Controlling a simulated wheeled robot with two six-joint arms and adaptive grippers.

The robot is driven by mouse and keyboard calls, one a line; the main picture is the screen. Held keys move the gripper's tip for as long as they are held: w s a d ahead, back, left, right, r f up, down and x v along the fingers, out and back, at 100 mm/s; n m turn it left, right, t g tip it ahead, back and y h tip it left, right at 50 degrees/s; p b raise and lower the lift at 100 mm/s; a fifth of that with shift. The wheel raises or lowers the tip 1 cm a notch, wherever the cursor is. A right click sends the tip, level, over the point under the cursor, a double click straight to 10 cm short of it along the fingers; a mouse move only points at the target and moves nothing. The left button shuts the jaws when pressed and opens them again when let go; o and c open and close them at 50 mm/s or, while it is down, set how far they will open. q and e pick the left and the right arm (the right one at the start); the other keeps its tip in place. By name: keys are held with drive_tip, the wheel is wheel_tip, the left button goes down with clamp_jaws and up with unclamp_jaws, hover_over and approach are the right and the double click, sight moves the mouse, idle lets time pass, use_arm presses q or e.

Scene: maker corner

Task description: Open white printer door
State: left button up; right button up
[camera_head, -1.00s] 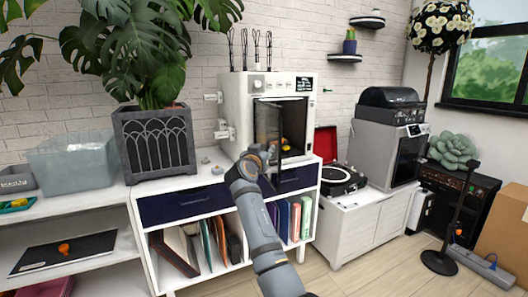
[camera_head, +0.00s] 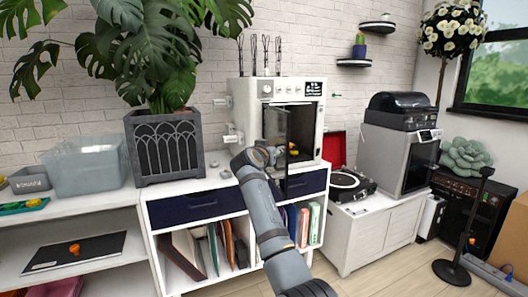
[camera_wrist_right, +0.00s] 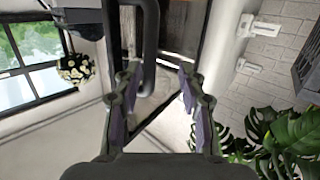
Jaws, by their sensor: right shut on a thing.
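The white printer (camera_head: 247,105) stands on the white cabinet in the middle of the head view. Its dark glass door (camera_head: 275,125) is partly open and swung out towards me, showing the lit chamber (camera_head: 304,118) with something orange inside. My right gripper (camera_head: 272,156) is at the lower part of the door and hides the handle there. In the right wrist view, a dark curved handle (camera_wrist_right: 150,45) runs between the fingers of my right gripper (camera_wrist_right: 158,92), which is shut on it. My left gripper is in no view.
A dark planter (camera_head: 168,150) with a large leafy plant stands left of the printer. Small grey objects (camera_head: 226,174) lie between them. A turntable (camera_head: 350,184) with a red lid stands to the right. The white cabinet top (camera_head: 205,184) is partly bare.

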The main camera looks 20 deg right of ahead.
use_arm(q)
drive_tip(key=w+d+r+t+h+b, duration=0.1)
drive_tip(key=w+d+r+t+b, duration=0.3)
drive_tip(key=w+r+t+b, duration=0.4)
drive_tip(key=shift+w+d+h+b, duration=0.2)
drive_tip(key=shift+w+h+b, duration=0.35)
drive_tip(key=shift+b, duration=1.2)
use_arm(e)
drive_tip(key=s+a, duration=0.3)
drive_tip(key=a, duration=0.8)
drive_tip(key=shift+a+r, duration=0.15)
drive_tip(key=shift+r, duration=0.15)
